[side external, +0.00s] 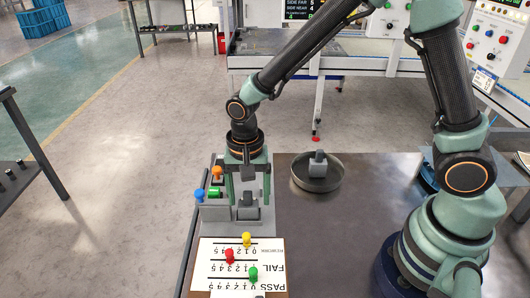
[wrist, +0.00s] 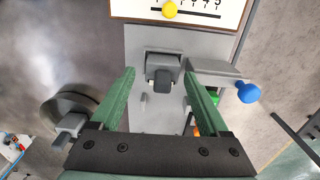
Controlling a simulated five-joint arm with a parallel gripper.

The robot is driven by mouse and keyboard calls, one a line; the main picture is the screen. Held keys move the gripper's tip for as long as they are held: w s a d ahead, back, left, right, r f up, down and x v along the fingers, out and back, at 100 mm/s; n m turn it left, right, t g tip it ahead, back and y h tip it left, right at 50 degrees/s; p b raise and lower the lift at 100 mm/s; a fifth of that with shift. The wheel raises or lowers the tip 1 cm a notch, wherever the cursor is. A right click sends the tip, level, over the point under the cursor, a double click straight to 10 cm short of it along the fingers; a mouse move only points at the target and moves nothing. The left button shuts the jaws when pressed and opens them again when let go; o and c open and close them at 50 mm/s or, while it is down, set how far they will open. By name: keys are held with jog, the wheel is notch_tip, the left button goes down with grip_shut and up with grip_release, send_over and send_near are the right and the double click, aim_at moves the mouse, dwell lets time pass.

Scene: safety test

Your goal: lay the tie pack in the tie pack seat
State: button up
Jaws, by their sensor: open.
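My gripper (side external: 248,201) is open and points down over a grey fixture (side external: 215,213). In the wrist view its two green fingers (wrist: 160,82) stand apart, one on each side of a small dark grey block (wrist: 163,80) with pale side pegs. The block is at a raised grey holder on the fixture plate (wrist: 145,115). I cannot tell whether the fingers touch it. A round dark metal dish (side external: 329,184) with an upright grey piece (side external: 318,163) in it stands to the right. I cannot tell for certain which pieces are the tie pack and its seat.
Blue (side external: 199,195), orange (side external: 216,172) and green (side external: 213,191) knobs stand at the fixture's left. A white PASS/FAIL board (side external: 215,275) with yellow, red and green pegs lies in front. The dark tabletop (side external: 330,240) is clear between the board and my base.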

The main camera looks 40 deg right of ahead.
jog(key=r, duration=0.9)
jog(key=shift+w+r, duration=0.2)
jog(key=shift+r, duration=0.05)
jog(key=shift+s+d+r, duration=0.1)
jog(key=shift+d+r, duration=0.05)
jog(key=shift+r, duration=0.35)
jog(key=s+d+r+n+t, duration=0.3)
jog(key=d+r+n, duration=0.1)
jog(key=d, duration=0.2)
jog(key=s+d+r+n+t, duration=0.2)
jog(key=s+d+r+n, duration=0.2)
jog(key=d, duration=0.3)
jog(key=shift+r+n+t, duration=0.2)
jog(key=shift+n+t, duration=0.2)
jog(key=shift+n, duration=0.1)
jog(key=shift+d, duration=0.1)
